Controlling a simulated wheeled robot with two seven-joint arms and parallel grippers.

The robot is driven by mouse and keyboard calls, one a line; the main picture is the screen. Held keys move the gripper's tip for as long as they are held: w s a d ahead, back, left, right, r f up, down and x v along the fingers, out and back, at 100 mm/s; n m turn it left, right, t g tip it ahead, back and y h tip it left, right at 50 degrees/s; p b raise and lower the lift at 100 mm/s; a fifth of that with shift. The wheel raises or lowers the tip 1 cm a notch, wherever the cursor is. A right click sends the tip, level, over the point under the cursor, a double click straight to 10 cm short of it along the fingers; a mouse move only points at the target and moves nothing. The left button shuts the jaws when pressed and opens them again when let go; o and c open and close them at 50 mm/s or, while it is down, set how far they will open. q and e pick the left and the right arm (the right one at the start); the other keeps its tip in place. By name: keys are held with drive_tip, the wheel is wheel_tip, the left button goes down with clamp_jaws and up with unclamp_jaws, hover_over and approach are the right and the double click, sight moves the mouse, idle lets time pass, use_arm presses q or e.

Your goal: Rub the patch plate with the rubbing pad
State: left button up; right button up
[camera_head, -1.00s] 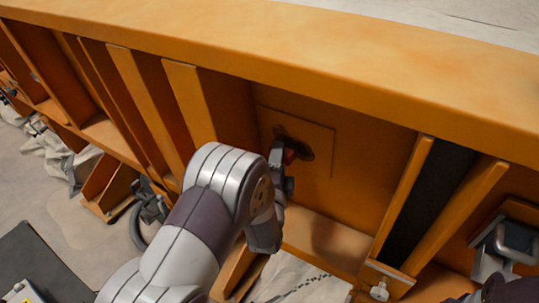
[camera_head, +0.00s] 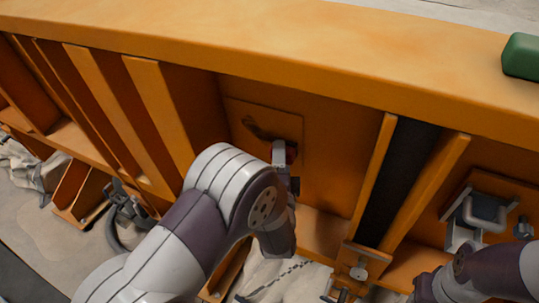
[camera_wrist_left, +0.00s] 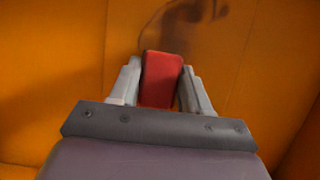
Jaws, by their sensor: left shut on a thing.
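My left gripper (camera_head: 285,152) is in front of the plate's right side. In the left wrist view it is shut on the red rubbing pad (camera_wrist_left: 161,80), with one grey finger on each side. The smear shows above the pad in that view, on the plate (camera_wrist_left: 228,70). The pad is hidden in the head view. I cannot tell whether it touches the plate.
Upright orange ribs (camera_head: 160,115) stand left of the plate, and a rib (camera_head: 375,180) beside a dark strip stands to its right. A thick orange beam (camera_head: 300,50) runs above. A green block (camera_head: 521,56) sits on the beam. A grey handle fitting (camera_head: 485,212) is at the right.

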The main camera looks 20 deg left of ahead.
use_arm(q)
drive_tip(key=shift+s+r+p, duration=0.2)
drive_tip(key=shift+r+p, duration=0.9)
drive_tip(key=shift+r, duration=0.05)
drive_tip(key=shift+w+a+f, duration=0.1)
drive_tip(key=shift+a+f, duration=0.05)
drive_tip(key=shift+a, duration=0.9)
drive_tip(key=shift+a+f, duration=0.1)
drive_tip(key=shift+a, duration=0.95)
drive_tip(key=shift+w+a, duration=0.15)
drive_tip(key=shift+a, duration=0.85)
drive_tip(key=shift+w+a, duration=0.1)
drive_tip(key=shift+a, duration=0.9)
drive_tip(key=shift+w+a+r+b, duration=0.15)
drive_tip(key=shift+a+b, duration=0.5)
drive_tip(key=shift+a, duration=1.25)
drive_tip(key=shift+r+p, duration=0.85)
drive_tip(key=shift+r, duration=0.25)
drive_tip(key=d, duration=0.3)
drive_tip(key=shift+s+d+f, duration=0.1)
drive_tip(key=shift+s+f, duration=0.1)
drive_tip(key=shift+s, duration=0.1)
drive_tip(key=shift+s+d+b, duration=0.2)
drive_tip(key=shift+d, duration=2.05)
drive_tip(key=shift+s+d+b, duration=0.15)
drive_tip(key=shift+s+d, duration=0.05)
drive_tip(key=shift+d, duration=2)
